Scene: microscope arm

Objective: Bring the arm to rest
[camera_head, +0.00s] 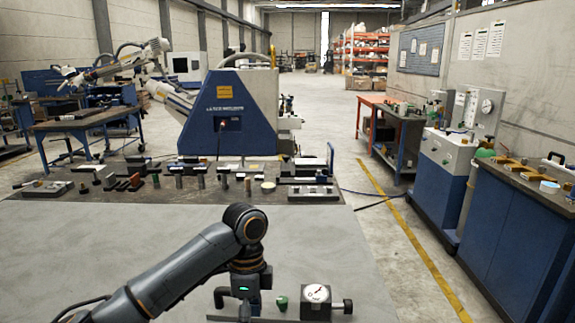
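A dark jointed arm comes in from the lower left in the head view and bends down at an elbow with an orange ring; I take it as my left arm. Its wrist, with a small green light, ends low in the picture. My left gripper (244,309) is there, close to the grey tabletop, but its fingers are too dark and small to read. A black fixture with a white dial gauge (316,293) and a green knob (281,303) stands just right of it. I cannot tell whether they touch. My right gripper is not in view. No microscope is clearly identifiable.
The grey tabletop (110,237) is mostly bare. Behind it a dark bench strip (215,193) carries several small tools, blocks and cylinders. A large blue machine (232,110) stands beyond. Blue cabinets (505,235) line the right, past a yellow floor line (415,245).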

